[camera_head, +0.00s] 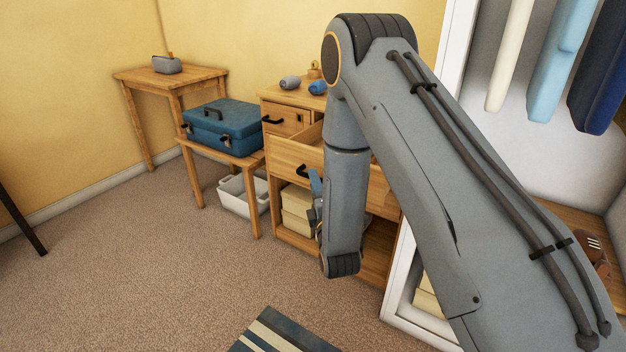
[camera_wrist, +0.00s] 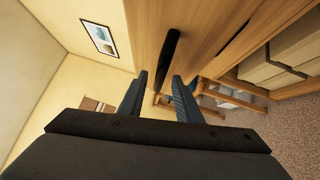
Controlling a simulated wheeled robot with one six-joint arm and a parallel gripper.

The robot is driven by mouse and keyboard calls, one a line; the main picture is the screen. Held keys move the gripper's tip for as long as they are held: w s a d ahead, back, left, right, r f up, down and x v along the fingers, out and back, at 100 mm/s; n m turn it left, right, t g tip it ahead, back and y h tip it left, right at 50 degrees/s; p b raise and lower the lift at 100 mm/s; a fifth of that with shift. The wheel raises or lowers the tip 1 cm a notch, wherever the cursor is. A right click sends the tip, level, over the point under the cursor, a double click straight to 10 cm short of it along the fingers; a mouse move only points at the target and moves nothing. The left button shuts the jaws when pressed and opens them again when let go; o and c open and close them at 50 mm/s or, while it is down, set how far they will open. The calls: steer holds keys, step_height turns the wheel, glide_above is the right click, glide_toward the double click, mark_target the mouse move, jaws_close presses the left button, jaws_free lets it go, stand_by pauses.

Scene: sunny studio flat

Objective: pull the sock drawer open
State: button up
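The wooden chest of drawers (camera_head: 285,217) stands right of the low bench. I cannot tell which is the sock drawer. In the wrist view, my gripper (camera_wrist: 160,76) is open, with a black bar handle (camera_wrist: 170,50) on a wooden front showing between and beyond its fingers; contact cannot be told. In the head view, my arm hides most of the gripper.
A blue case (camera_head: 222,123) rests on a low wooden bench (camera_head: 250,160), with a white bin (camera_head: 240,194) beneath. Boxes (camera_head: 296,205) fill the chest's open lower shelf. A white-framed wardrobe (camera_head: 398,285) stands right. The carpet (camera_head: 150,265) in front is mostly clear, with a striped rug (camera_head: 283,335).

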steer(key=v, duration=0.5)
step_height(320, 180, up, 5)
steer(key=s+d+m+g+h+p, duration=0.1)
steer(key=d+m+g+h+p, duration=0.1)
steer(key=m+g, duration=0.75)
steer(key=s+d+r+m+g+p, duration=0.2)
steer(key=s+d+r+m+g, duration=0.1)
steer(key=s, duration=0.7)
steer(key=s+d+r+m+g+h+p, duration=0.1)
steer(key=s+d+m, duration=0.4)
steer(key=s, duration=0.5)
steer(key=s+d+r+m+g+p, duration=0.4)
steer(key=s+g, duration=0.2)
steer(key=s, duration=0.4)
steer(key=shift+s+r, duration=0.3)
steer(key=shift+r, duration=0.05)
